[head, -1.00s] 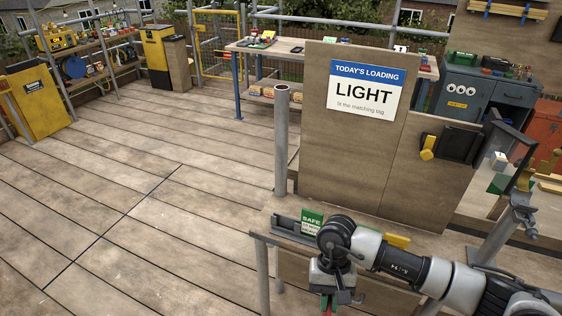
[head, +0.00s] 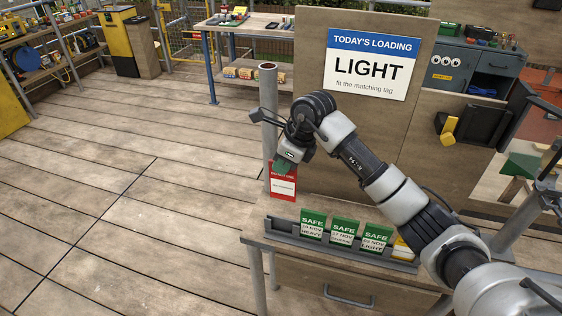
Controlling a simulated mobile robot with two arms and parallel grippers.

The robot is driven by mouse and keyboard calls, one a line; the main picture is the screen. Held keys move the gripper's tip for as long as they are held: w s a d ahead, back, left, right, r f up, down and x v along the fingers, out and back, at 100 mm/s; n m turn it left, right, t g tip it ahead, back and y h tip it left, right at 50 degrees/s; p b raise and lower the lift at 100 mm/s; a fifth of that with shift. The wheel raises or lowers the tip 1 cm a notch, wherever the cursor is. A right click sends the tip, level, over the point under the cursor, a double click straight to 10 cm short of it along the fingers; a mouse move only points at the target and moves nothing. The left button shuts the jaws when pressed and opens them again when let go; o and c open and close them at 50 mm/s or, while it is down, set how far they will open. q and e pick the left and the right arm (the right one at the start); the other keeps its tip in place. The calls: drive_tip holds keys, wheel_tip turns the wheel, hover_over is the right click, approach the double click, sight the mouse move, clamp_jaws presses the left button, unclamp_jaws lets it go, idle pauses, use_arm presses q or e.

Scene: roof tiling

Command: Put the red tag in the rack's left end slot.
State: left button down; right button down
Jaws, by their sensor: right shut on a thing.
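The red tag (head: 283,184) has a white label and hangs upright from my right gripper (head: 284,167), which is shut on its top edge. The tag is above and behind the left end of the grey rack (head: 278,230), apart from it as far as I can see. The rack lies along the wooden bench. Green SAFE tags stand in it: one left of middle (head: 312,224), one in the middle (head: 345,231) and one further right (head: 377,237). A yellow tag (head: 402,249) is partly hidden behind my right arm. The rack's left end looks empty. My left gripper is out of view.
A board behind the rack carries a sign (head: 371,66) reading LIGHT, "fit the matching tag". A grey post (head: 269,110) stands close to my gripper at the board's left edge. The deck (head: 130,215) to the left is clear.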

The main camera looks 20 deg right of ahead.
sight(283, 183)
drive_tip(key=shift+s+f, duration=0.15)
drive_tip(key=shift+f, duration=0.25)
drive_tip(key=shift+f+b, duration=2.05)
drive_tip(key=shift+f, duration=0.75)
wheel_tip(283, 183, down, 8)
drive_tip(key=b, duration=0.6)
drive_tip(key=c, duration=1.1)
unclamp_jaws()
